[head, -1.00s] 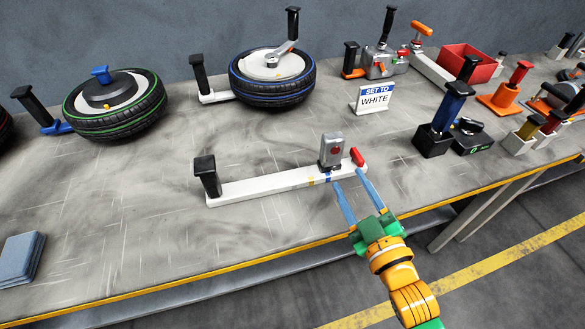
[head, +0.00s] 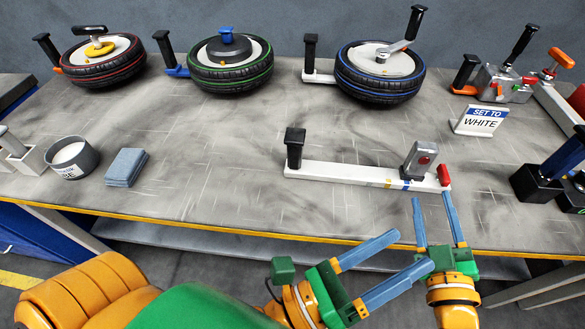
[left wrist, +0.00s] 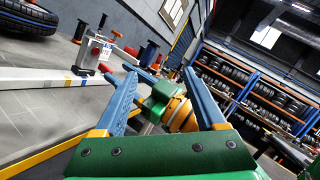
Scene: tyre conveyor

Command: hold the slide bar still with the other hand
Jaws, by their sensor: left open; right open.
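The white slide bar (head: 340,174) lies on the table, with a black upright handle (head: 295,148) at its left end. A grey slider block (head: 418,160) with a red button stands near its right end, beside a red end piece (head: 444,176). My right gripper (head: 431,197) is open and empty, with its fingertips just in front of the bar's right end. My left gripper (head: 415,251) is open and empty, lower and nearer, in front of the table edge and close to my right gripper. In the left wrist view the bar (left wrist: 40,76) and slider (left wrist: 92,52) lie left of its fingers.
A "SET TO WHITE" sign (head: 480,120) stands behind the bar. Red-, green- and blue-marked tyres (head: 378,74) line the back. A grey cup (head: 72,160) and blue pads (head: 126,167) are at left.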

